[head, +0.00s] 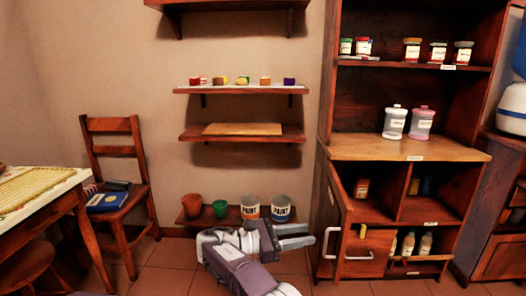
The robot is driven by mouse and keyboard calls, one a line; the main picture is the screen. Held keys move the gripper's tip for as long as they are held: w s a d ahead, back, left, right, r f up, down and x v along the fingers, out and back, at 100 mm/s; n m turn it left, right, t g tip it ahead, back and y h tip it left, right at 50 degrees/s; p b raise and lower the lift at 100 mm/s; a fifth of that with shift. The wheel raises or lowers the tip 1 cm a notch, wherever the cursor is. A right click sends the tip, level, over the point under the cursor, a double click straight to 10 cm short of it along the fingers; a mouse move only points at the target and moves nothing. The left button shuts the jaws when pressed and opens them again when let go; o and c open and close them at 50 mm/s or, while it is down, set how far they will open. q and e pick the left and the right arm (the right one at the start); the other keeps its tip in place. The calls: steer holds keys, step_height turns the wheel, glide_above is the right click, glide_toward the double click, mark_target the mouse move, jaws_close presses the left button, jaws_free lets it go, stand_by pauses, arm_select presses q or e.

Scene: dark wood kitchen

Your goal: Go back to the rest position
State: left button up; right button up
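My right gripper (300,235) is at the lower middle, pointing right, with its two fingers apart and nothing visible between them. Its tips are just left of the white handle (326,243) on the open wooden door (337,212) of the tall cabinet. The fingertips look apart from the handle, though the depth between them is hard to judge. My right forearm comes up from the bottom edge. My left gripper is not in view.
The tall cabinet (405,146) holds jars and bottles. Paint cans (282,208) and two pots stand on a low shelf (234,213) behind my arm. A chair (112,155) and a table (42,196) stand left. Floor (165,268) is clear left of my arm.

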steer(key=s+d+r+m+g+y+p, duration=0.1)
steer(key=s+d+r+g, duration=0.1)
steer(key=d, duration=0.5)
steer(key=s+d+r+m+g+y, duration=0.1)
steer(key=s+d+g+y, duration=0.1)
steer(key=d, duration=0.5)
steer(key=s+d+f+m+g+y+p, duration=0.1)
steer(key=s+d+f+m+y, duration=0.25)
steer(key=s+d+f, duration=0.35)
steer(key=s+a+f+m+t+y, duration=0.1)
steer(key=s+a+f+m+y, duration=0.9)
steer(key=s+a+f+m, duration=0.55)
step_height(320, 180, up, 40)
steer(key=w+d+n+p, duration=0.1)
steer(key=d+p, duration=0.1)
steer(key=p, duration=3.6)
steer(key=shift+t, duration=0.4)
